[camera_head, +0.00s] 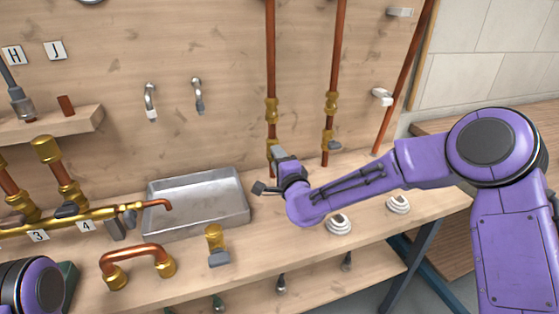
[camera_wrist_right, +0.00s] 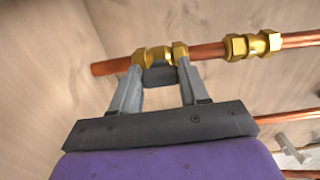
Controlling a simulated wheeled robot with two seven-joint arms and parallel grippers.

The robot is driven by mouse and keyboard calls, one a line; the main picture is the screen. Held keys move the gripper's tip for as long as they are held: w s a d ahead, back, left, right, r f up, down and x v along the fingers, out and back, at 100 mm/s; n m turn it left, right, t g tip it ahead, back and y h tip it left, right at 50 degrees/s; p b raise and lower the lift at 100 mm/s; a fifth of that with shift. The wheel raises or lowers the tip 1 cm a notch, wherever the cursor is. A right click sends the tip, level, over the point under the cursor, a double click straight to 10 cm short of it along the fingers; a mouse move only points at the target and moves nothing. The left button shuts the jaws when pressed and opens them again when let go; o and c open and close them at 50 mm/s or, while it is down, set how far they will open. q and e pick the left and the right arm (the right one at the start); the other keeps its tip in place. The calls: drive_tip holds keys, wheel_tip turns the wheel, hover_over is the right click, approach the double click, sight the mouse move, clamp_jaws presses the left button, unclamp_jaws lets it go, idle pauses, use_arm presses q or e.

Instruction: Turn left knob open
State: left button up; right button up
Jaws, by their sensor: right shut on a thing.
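The left knob (camera_wrist_right: 160,76) is a small grey handle on a brass valve (camera_wrist_right: 152,57) in the left vertical copper pipe (camera_head: 271,50). In the right wrist view the knob sits between the fingertips of my right gripper (camera_wrist_right: 161,78), which is shut on it. In the head view my right gripper (camera_head: 278,155) reaches the lower end of that pipe and hides the knob and most of the valve. The right pipe's grey knob (camera_head: 333,146) shows beside it. My left gripper is out of view; only part of my left arm shows at the bottom left.
A metal tray (camera_head: 195,205) lies on the bench left of my right gripper. A brass fitting (camera_head: 214,238) and a bent copper pipe (camera_head: 137,253) stand in front. White round fittings (camera_head: 338,224) sit below my right forearm. Numbered brass piping (camera_head: 70,219) runs along the left.

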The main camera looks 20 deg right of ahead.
drive_tip(key=o, duration=1.1)
drive_tip(key=shift+c, duration=0.2)
drive_tip(key=s+b, duration=0.1)
drive_tip(key=s, duration=0.9)
drive_tip(key=shift+s+d, duration=0.15)
drive_tip(key=shift+s, duration=0.15)
